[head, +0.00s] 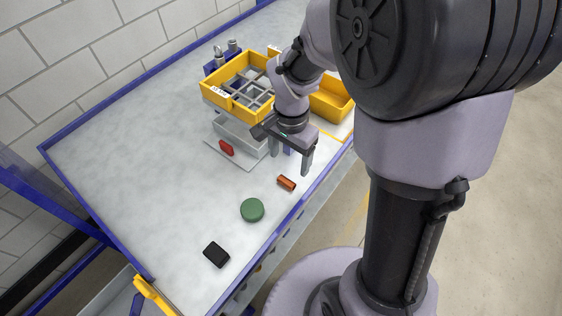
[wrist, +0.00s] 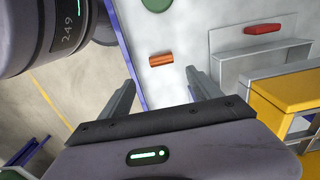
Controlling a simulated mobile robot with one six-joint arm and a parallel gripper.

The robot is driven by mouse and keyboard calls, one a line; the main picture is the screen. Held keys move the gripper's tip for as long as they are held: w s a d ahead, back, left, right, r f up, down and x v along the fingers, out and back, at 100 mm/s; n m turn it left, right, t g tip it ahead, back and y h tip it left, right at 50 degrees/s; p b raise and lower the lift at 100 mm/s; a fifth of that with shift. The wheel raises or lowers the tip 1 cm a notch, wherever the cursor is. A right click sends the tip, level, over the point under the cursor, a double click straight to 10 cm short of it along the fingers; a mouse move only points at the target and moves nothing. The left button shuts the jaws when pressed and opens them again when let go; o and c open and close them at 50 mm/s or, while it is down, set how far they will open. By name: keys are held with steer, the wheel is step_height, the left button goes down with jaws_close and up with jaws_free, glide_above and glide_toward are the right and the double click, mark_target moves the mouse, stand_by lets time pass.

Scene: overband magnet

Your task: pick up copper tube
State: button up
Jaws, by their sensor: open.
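The copper tube (head: 286,183) lies on the grey tabletop close to its blue front edge, a short orange-brown cylinder. It also shows in the wrist view (wrist: 161,59), beyond and between the fingertips. My gripper (head: 290,165) hangs above the table near the tube, behind it in the head view. It is open and empty, with its two fingers (wrist: 162,80) wide apart in the wrist view. No finger appears to touch the tube.
A green disc (head: 252,210) and a black block (head: 216,254) lie left of the tube. A red piece (head: 227,148) is at the grey stand (head: 240,137). A yellow divided tray (head: 213,98) and a yellow bin (head: 331,104) stand behind. The table's left area is clear.

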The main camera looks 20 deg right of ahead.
mark_target(287, 180)
steer(key=f+b, duration=0.2)
steer(key=f, duration=0.3)
steer(key=f+b, duration=0.2)
steer(key=f, duration=0.3)
steer(key=shift+w+a, duration=0.1)
steer(key=shift+a, duration=0.1)
steer(key=shift+r, duration=0.2)
steer(key=c, duration=1.5)
steer(key=shift+o, duration=0.2)
